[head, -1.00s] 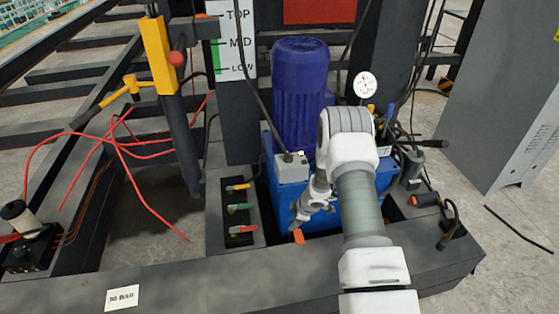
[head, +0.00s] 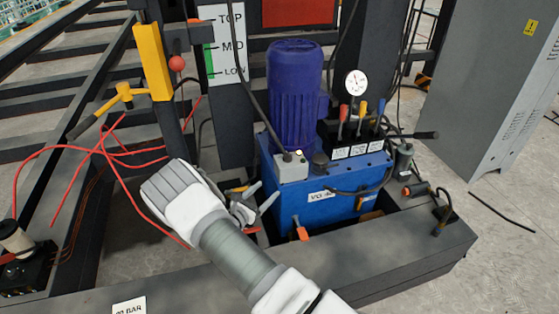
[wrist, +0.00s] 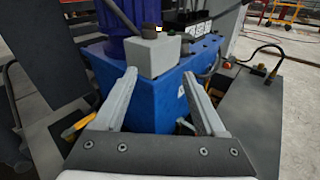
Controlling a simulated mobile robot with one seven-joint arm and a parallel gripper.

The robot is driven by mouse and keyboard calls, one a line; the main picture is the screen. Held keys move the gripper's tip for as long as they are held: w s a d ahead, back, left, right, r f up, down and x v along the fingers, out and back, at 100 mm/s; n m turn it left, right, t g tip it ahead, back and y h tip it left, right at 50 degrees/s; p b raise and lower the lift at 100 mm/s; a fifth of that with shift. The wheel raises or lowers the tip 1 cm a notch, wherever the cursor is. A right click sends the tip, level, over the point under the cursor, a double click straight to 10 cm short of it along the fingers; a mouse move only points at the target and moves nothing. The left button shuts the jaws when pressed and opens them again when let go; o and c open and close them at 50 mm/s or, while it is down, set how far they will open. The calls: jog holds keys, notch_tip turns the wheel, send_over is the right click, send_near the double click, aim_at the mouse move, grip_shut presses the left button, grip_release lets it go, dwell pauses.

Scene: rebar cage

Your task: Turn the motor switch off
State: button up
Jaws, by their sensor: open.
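The grey switch box (head: 291,170) is fixed at the left corner of the blue tank, beside the blue motor (head: 294,95). A small dark switch (head: 287,156) and a pale lamp (head: 299,152) sit on its top. In the wrist view the box (wrist: 153,57) is ahead, just beyond the fingertips and between them, with a dark knob-like part on top. I cannot tell the switch's position. My gripper (head: 264,195) is open and empty, low and to the left of the box; its two fingers (wrist: 160,78) are apart and not visibly touching anything.
The blue tank (head: 305,205) carries several coloured levers (head: 362,112) and a gauge (head: 355,82) to the right. A black cable runs down to the box.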

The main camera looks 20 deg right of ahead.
jog(key=a+r+t, duration=0.1)
jog(key=a+r, duration=0.1)
jog(key=b, duration=0.5)
send_near(286, 159)
jog(key=shift+n, duration=0.4)
jog(key=x, duration=0.8)
jog(key=shift+w+d+f, duration=0.2)
jog(key=shift+w+f, duration=0.05)
jog(key=shift+w, duration=0.05)
jog(key=shift+w+d+r, duration=0.15)
jog(key=shift+w+d, duration=0.3)
jog(key=shift+d, duration=0.05)
grip_shut()
